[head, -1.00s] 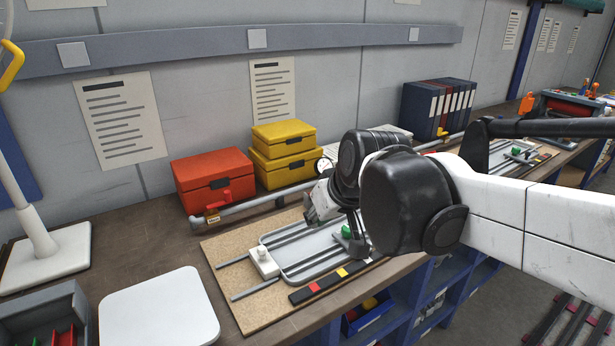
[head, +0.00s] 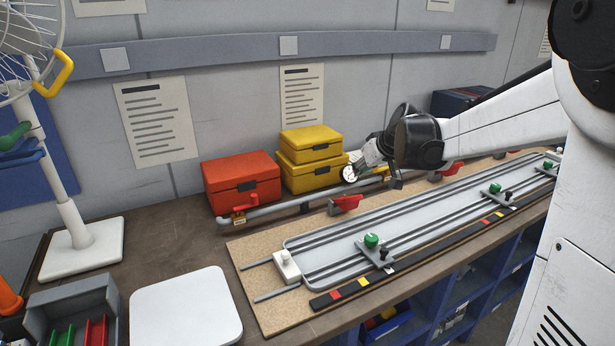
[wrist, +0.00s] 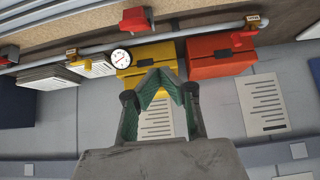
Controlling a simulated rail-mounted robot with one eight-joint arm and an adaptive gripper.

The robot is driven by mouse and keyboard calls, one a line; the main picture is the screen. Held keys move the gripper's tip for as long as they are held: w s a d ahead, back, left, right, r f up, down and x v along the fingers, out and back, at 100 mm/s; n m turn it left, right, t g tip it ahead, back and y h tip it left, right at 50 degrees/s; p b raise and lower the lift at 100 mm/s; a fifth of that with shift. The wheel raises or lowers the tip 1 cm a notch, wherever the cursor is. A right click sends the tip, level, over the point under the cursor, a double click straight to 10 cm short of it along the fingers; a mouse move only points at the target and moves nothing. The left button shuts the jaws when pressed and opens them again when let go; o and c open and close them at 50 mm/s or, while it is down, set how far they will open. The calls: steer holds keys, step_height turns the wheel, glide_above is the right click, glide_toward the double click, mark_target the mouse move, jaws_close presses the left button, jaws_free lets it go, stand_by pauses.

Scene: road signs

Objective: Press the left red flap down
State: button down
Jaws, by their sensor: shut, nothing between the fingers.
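A red flap (head: 346,203) stands at the back edge of the rail board (head: 262,322), upright and tilted a little. A second red flap (head: 447,171) stands further right along the same edge, partly behind my arm. In the wrist view, where the scene appears upside down, one red flap (wrist: 135,20) is at the top and another red piece (wrist: 8,54) is at the left edge. My gripper (wrist: 159,82) is shut and empty. In the head view my gripper (head: 374,153) is above the back pipe, up and right of the nearer flap, touching neither flap.
A grey pipe (head: 290,203) runs behind the board, with a red-handled valve (head: 238,213) and a dial gauge (head: 349,173). A red case (head: 240,182) and yellow cases (head: 312,168) stand behind it. Green-knobbed sliders (head: 372,241) sit on the rails. A white plate (head: 186,308) lies left.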

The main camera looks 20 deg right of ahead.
steer(key=w+d, duration=0.1)
steer(key=w+d+f, duration=0.1)
steer(key=d, duration=0.1)
steer(key=w+d, duration=0.1)
steer(key=shift+w+d+f, duration=0.15)
steer(key=shift+w+f, duration=0.15)
steer(key=shift+f, duration=0.05)
steer(key=shift+f, duration=0.1)
steer(key=p, duration=0.1)
glide_above(348, 203)
steer(key=w+d, duration=0.2)
steer(key=f, duration=0.7)
steer(key=shift+s+a, duration=0.15)
steer(key=shift+a, duration=0.05)
steer(key=shift+s+d+f, duration=0.1)
steer(key=shift+s+f, duration=0.3)
steer(key=shift+f, duration=0.25)
steer(key=shift+s+d+f, duration=0.1)
steer(key=shift+s+f, duration=0.3)
steer(key=shift+f, duration=0.2)
steer(key=shift+s+f, duration=0.25)
steer(key=shift+f, duration=0.2)
steer(key=shift+f+t, duration=0.15)
steer(key=shift+t, duration=0.15)
